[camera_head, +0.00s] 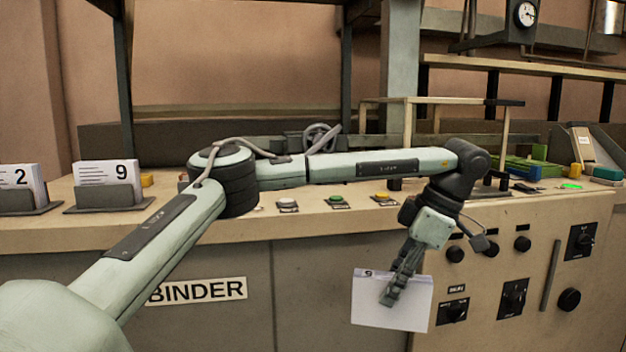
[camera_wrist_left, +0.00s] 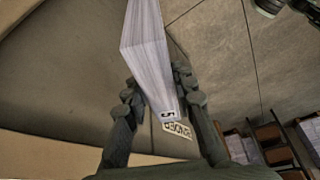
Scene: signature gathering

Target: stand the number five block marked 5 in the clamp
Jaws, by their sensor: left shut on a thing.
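My left gripper (camera_head: 389,297) is shut on a white block of stacked sheets, the number five block (camera_head: 408,311). It holds the block in front of the cabinet face, below the tabletop edge. In the left wrist view the block (camera_wrist_left: 145,45) sits between the fingers (camera_wrist_left: 155,92), with a small dark digit on its end that looks like a 5. I cannot pick out the clamp with certainty; my left arm covers part of the bench middle. My right gripper is not in view.
Blocks marked 2 (camera_head: 22,180) and 9 (camera_head: 106,176) stand in dark holders at the left of the bench. Push buttons (camera_head: 337,201) line the front edge. Knobs (camera_head: 569,299) and a vertical handle (camera_head: 550,275) stick out of the cabinet front. A green tray (camera_head: 535,168) lies right.

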